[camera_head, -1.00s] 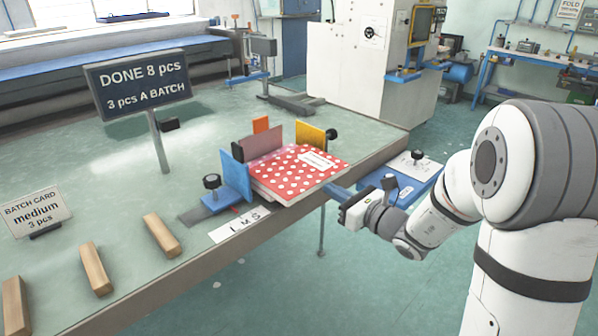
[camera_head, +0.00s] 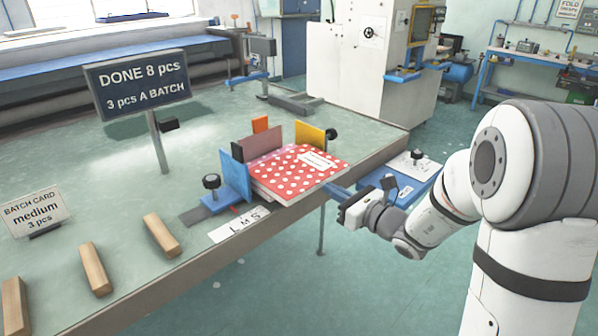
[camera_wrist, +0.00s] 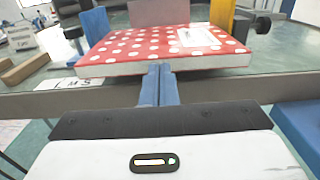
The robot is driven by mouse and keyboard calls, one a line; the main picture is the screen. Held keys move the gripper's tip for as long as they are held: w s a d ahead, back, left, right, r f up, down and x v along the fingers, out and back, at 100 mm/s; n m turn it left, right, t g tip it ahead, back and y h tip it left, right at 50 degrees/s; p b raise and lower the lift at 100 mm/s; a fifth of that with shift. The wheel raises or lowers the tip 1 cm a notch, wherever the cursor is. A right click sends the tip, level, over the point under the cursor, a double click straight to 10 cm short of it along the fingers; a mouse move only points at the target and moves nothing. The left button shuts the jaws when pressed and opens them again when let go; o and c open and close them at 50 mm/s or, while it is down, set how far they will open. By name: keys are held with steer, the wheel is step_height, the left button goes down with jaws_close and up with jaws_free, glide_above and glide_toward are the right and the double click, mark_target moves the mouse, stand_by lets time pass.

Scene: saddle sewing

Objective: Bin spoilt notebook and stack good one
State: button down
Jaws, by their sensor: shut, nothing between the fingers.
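A red notebook with white dots and a white label (camera_head: 290,177) lies flat at the table's front edge, between upright coloured plates. Its pale page edge faces my gripper in the wrist view, where the red cover (camera_wrist: 140,47) also shows. I cannot tell whether more notebooks lie under it. My gripper (camera_head: 337,190) is just off the table edge, its blue fingers pointing at the notebook. The fingers (camera_wrist: 159,70) are shut together and empty, their tips at or very near the front edge of the notebook. I cannot tell whether they touch it.
A sign (camera_head: 140,80) reads "DONE 8 pcs, 3 pcs A BATCH". A card (camera_head: 36,210) reads "medium 3 pcs". Wooden blocks (camera_head: 95,268) lie front left. A blue platform (camera_head: 405,180) stands right.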

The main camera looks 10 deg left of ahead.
mark_target(312, 176)
steer(key=shift+b+x, duration=0.7)
steer(key=shift+x, duration=2.85)
steer(key=shift+b+v, duration=0.6)
steer(key=shift+v, duration=2.45)
